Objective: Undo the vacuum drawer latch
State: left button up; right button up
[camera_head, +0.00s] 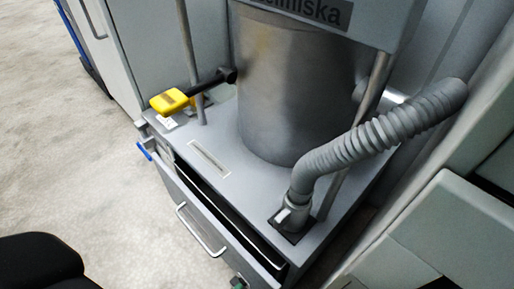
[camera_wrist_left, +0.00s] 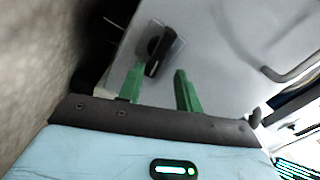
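The grey vacuum unit's drawer (camera_head: 205,215) is at its base in the head view, with a silver bar handle (camera_head: 201,230) on its front. A dark gap shows along the drawer's top edge. A small green and dark piece at the head view's bottom edge is too cut off to identify. My right gripper is not in view.
A steel drum (camera_head: 298,90) stands on the unit, with a ribbed grey hose (camera_head: 385,135) at its right. A yellow-ended lever (camera_head: 172,100) sticks out left. A blue piece (camera_head: 146,149) sits at the left corner. Open floor (camera_head: 70,160) lies left.

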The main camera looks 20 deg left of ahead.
pick_arm(q)
jog(key=v, duration=0.4)
jog(key=shift+w+f, duration=0.1)
jog(key=shift+f, duration=0.05)
dwell(0.6)
